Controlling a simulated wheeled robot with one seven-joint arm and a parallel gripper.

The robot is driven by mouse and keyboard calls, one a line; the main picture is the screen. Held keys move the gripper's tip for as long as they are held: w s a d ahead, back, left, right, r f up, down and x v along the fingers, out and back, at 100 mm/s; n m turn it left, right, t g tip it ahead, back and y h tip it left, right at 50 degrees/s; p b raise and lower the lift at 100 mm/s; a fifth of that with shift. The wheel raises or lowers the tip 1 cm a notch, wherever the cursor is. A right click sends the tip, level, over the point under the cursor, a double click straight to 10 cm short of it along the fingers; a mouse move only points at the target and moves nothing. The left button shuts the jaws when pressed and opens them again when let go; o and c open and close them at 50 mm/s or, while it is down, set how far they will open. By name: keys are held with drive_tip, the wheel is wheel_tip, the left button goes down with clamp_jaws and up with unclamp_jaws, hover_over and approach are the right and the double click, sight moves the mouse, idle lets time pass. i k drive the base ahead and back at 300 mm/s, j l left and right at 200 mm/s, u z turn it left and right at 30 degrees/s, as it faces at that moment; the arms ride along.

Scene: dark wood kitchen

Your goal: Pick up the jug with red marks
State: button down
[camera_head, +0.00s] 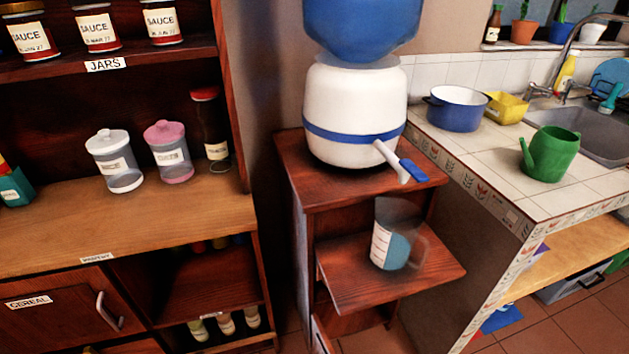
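A see-through jug (396,236) stands upright on a wooden pull-out shelf (345,288) below the water dispenser. Its upper part is grey and clear, and its lower part looks blue. A white strip with small marks runs down its left side; the marks are too small for me to be sure of their colour. A faint handle shows on its right side. My gripper is not in this view.
A white dispenser (352,112) with a blue band and a blue-handled tap (404,168) stands above the jug. The tiled counter (470,158) holds a green watering can (550,154) and a blue pot (456,110). A pantry shelf (60,232) with jars is at left.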

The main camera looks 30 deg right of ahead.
sight(397, 223)
drive_tip(key=i+j+z, duration=0.1)
drive_tip(key=j+z, duration=0.2)
drive_tip(key=j, duration=0.35)
drive_tip(key=j+z, duration=0.3)
drive_tip(key=j, duration=0.4)
